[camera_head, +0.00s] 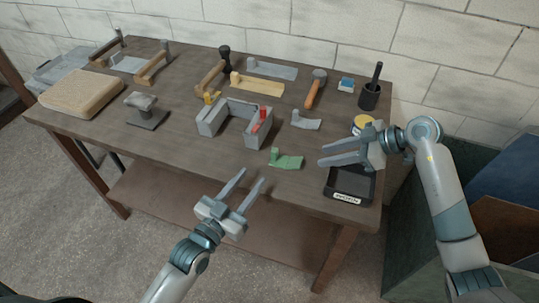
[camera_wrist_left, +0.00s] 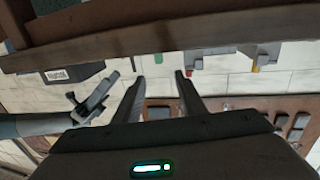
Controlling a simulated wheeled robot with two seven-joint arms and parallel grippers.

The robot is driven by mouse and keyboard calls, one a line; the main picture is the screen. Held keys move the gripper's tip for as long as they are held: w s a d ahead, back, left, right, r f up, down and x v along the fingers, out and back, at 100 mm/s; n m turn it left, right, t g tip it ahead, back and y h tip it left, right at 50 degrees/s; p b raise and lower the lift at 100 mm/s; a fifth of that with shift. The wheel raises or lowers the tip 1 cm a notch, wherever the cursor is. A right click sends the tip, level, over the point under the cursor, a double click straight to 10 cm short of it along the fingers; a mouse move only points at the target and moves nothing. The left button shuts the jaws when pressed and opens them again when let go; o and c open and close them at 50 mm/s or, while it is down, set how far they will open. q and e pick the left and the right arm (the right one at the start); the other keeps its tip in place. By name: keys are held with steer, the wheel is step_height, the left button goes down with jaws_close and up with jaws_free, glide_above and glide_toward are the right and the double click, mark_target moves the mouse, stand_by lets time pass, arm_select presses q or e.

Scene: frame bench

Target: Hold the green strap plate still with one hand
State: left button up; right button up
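The green strap plate (camera_head: 287,161) lies on the bench near its front edge, with a small raised end at its left. My left gripper (camera_head: 254,174) is open and empty in front of the bench edge, below and left of the plate, apart from it. My left fingers also show open in the left wrist view (camera_wrist_left: 157,80). My right gripper (camera_head: 321,156) is open, its fingers pointing left toward the plate, with a gap between them.
A grey U-shaped fixture (camera_head: 211,119) with a red part stands behind the plate. A black tray (camera_head: 349,195) sits below my right gripper. A grey bracket (camera_head: 305,121), a hammer (camera_head: 315,91) and a yellow-topped can (camera_head: 363,123) are further back.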

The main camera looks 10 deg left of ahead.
mark_target(272, 153)
arm_select(q)
steer(key=x, duration=1.1)
steer(key=shift+w, duration=0.15)
jaws_close()
